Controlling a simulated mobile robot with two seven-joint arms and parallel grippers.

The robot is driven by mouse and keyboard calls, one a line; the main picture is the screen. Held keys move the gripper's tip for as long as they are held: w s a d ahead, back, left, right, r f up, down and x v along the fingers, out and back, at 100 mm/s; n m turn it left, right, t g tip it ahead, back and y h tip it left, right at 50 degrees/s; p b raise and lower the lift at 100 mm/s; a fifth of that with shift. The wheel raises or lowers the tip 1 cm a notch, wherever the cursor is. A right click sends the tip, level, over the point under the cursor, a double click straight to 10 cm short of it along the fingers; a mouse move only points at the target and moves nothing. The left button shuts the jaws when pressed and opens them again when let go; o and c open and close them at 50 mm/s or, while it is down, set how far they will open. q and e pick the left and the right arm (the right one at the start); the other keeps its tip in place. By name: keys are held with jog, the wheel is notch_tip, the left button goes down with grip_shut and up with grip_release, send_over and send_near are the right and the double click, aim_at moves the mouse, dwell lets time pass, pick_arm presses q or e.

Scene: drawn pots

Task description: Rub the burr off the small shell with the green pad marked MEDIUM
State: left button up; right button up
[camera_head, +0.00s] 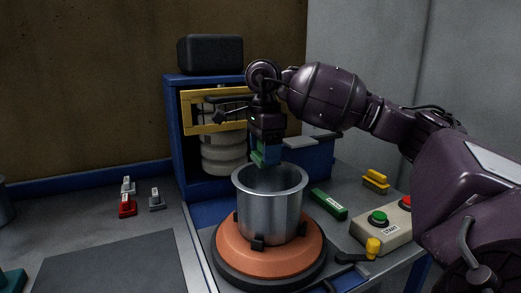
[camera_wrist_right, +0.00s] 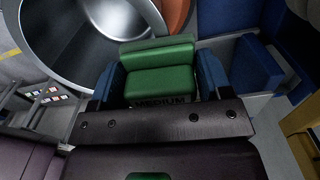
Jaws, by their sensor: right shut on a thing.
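The small shell (camera_head: 268,205) is an open, upright steel pot clamped on an orange turntable (camera_head: 233,262). My right gripper (camera_head: 266,150) points down over the shell's far rim, shut on the green pad (camera_head: 262,158). In the right wrist view the pad (camera_wrist_right: 160,82) sits between the blue jaws (camera_wrist_right: 160,88), with MEDIUM lettered along its edge. The shell's mouth (camera_wrist_right: 85,40) lies just beyond it. I cannot tell whether the pad touches the rim. I cannot make out the burr. My left gripper is not in view.
Right of the shell lie another green block (camera_head: 328,204), a yellow block (camera_head: 375,181) and a START button box (camera_head: 381,230). A yellow-knobbed lever (camera_head: 372,247) stands in front. A blue cabinet (camera_head: 176,140) with a yellow frame is behind. Small red and grey pieces (camera_head: 128,206) lie left.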

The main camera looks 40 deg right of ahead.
aim_at(297, 169)
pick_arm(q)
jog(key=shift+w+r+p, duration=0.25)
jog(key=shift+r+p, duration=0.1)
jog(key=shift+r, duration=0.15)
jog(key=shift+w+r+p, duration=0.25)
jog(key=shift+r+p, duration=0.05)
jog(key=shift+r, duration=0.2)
pick_arm(e)
jog(key=shift+s+d+f, duration=0.15)
jog(key=shift+s+d, duration=0.8)
jog(key=shift+s, duration=0.25)
jog(key=shift+s, duration=0.2)
jog(key=shift+s+d+p, duration=0.25)
jog(key=shift+s+p, duration=0.15)
jog(key=shift+s, duration=0.2)
jog(key=shift+s+d+r+p, duration=0.2)
jog(key=shift+s+p, duration=0.25)
jog(key=shift+p, duration=0.05)
jog(key=shift+s+p, duration=0.3)
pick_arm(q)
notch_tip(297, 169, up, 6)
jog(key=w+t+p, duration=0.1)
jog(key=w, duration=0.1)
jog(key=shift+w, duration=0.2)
pick_arm(e)
jog(key=shift+s+a+f, duration=0.1)
jog(key=shift+s, duration=0.45)
jog(key=shift+s+a+f, duration=0.1)
jog(key=shift+s, duration=0.45)
